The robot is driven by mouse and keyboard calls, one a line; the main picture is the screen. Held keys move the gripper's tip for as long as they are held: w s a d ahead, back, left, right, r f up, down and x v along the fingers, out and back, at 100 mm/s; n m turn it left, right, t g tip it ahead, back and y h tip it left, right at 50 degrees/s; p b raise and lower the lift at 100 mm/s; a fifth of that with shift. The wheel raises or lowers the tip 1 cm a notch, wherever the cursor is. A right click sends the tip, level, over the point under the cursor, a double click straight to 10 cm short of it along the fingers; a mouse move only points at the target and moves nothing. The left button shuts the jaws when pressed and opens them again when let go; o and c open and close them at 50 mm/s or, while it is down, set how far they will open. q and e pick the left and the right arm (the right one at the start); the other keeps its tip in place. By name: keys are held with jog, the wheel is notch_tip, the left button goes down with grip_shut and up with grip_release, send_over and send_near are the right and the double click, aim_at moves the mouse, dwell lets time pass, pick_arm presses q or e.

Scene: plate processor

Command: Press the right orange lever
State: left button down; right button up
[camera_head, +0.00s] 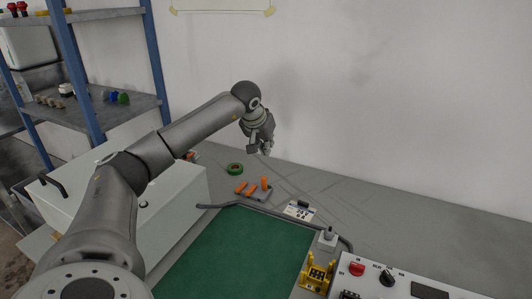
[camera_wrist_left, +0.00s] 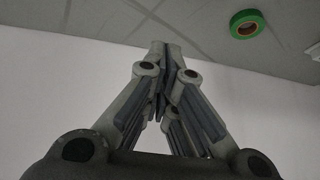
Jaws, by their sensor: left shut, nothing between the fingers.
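Several orange levers stand on the grey table behind the green mat in the head view. The right orange lever (camera_head: 265,183) looks upright, while the left one (camera_head: 241,187) and the one beside it (camera_head: 251,190) look tilted. My left gripper (camera_head: 267,150) is in the air above and behind the levers, apart from them. Its fingers are shut with nothing between them, as the left wrist view (camera_wrist_left: 172,50) also shows. The levers do not show in the left wrist view. My right gripper is not in view.
A green tape roll (camera_head: 235,169) lies left of the levers. A green mat (camera_head: 230,257) is in front, with a small display device (camera_head: 299,210), a yellow fixture (camera_head: 317,274) and a control panel (camera_head: 400,284) to the right. A white box (camera_head: 180,205) and shelf (camera_head: 118,112) stand left.

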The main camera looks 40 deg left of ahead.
aim_at(264, 183)
pick_arm(q)
jog(key=f, duration=0.2)
jog(key=f+p, duration=0.1)
jog(key=f, duration=0.2)
jog(key=w+f+p, duration=0.1)
jog(key=f, duration=0.1)
jog(key=shift+a+f, duration=0.25)
jog(key=shift+f, duration=0.15)
jog(key=shift+s+d+f, duration=0.1)
jog(key=shift+s+d, duration=0.05)
jog(key=shift+s, duration=0.1)
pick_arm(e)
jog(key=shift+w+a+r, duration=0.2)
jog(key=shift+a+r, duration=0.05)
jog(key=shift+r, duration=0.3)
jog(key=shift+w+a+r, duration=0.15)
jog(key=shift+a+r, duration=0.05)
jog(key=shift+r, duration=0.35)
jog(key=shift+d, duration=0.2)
pick_arm(q)
jog(key=shift+s+f, duration=0.1)
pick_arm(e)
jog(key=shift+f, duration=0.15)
